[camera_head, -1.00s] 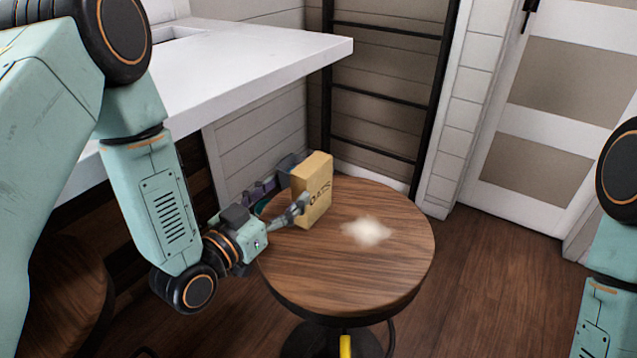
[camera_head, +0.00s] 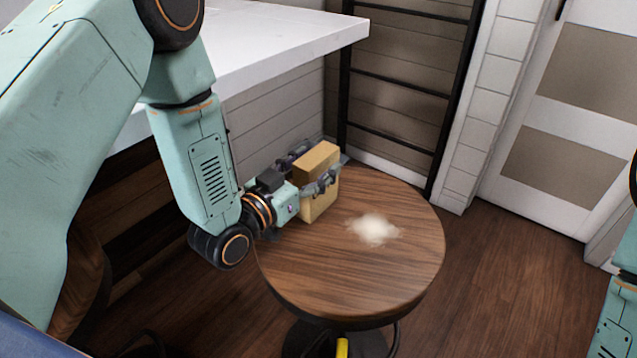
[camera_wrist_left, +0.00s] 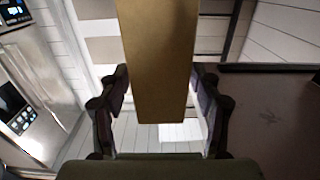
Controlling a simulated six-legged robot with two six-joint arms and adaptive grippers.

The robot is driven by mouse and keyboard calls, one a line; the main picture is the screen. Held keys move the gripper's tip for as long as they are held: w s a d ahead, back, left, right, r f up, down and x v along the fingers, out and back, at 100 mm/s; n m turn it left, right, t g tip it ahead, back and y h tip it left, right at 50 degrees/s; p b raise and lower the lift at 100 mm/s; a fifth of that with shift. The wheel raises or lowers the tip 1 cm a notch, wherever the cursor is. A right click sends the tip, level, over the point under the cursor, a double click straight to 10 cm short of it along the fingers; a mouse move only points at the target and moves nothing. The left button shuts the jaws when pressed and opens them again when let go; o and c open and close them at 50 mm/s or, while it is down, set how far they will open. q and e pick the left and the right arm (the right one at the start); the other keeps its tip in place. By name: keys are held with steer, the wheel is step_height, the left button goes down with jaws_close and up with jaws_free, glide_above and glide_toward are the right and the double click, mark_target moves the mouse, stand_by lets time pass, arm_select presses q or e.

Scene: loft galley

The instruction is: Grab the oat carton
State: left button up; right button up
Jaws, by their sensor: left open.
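The oat carton (camera_head: 319,199) is a tan box standing upright on the round wooden stool top, near its back left edge. My left gripper (camera_head: 326,168) is open, with its fingers on either side of the carton's upper part. In the left wrist view the carton (camera_wrist_left: 158,60) fills the middle between the two open fingers (camera_wrist_left: 158,100). A gap shows at the left finger; contact on the other side is hard to tell. The front finger covers part of the carton's printed face. My right gripper is out of view.
The round stool (camera_head: 370,275) has a pale, powdery patch (camera_head: 373,229) right of the carton. A white counter (camera_head: 270,45) overhangs at the back left. A dark ladder-like rack (camera_head: 405,90) and a white door (camera_head: 560,120) stand behind. The stool's right and front are clear.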

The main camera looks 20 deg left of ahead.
arm_select(q)
steer(key=shift+f+b+x, duration=0.2)
steer(key=shift+b+x, duration=0.15)
steer(key=shift+x, duration=1.65)
steer(key=shift+s, duration=0.1)
steer(key=shift+a, duration=0.1)
steer(key=shift+c, duration=0.3)
steer(key=c, duration=1)
